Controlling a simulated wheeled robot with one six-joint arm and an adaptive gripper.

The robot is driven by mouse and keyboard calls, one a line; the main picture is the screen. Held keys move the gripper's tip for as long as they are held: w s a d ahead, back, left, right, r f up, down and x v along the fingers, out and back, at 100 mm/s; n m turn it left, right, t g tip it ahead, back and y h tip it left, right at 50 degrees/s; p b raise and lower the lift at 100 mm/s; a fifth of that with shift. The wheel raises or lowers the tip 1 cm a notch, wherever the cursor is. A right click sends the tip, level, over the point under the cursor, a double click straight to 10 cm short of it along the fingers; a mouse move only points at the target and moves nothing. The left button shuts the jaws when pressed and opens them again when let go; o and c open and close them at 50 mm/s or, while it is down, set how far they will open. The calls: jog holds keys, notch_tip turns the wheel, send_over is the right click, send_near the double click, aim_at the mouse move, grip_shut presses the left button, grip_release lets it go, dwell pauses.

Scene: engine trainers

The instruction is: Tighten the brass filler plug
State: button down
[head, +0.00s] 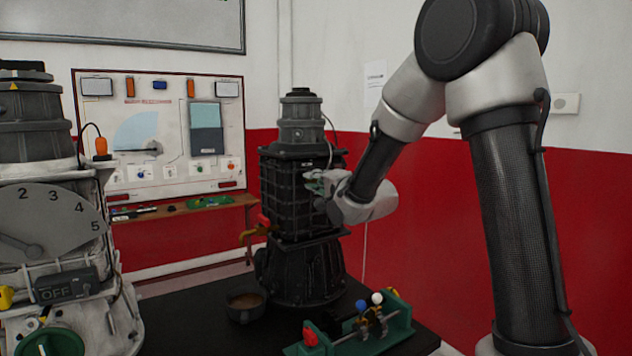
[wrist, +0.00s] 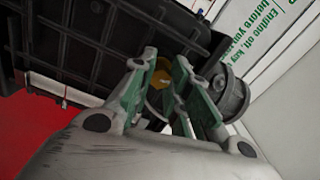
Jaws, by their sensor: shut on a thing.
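The brass filler plug (wrist: 160,76) shows in the wrist view as a yellow-gold piece between the green-padded fingers of my gripper (wrist: 159,88). The fingers are shut on it, and they hide much of its sides. The plug sits at the side of the black ribbed engine housing (wrist: 85,42). In the head view my gripper (head: 318,182) reaches in from the right to the upper side of the dark engine trainer (head: 278,192), and the plug itself is hidden there.
A grey engine trainer (head: 70,215) with a dial and a green knob stands at the left. A dark bowl (head: 245,305) and a green fixture (head: 305,345) with coloured knobs sit on the black table. A shelf (head: 180,212) runs below the wall panel (head: 165,105).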

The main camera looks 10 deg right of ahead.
jog(key=shift+m, duration=1.2)
jog(key=shift+d, duration=0.1)
jog(key=c, duration=1.3)
grip_release()
jog(key=v, duration=0.7)
jog(key=shift+s, duration=0.2)
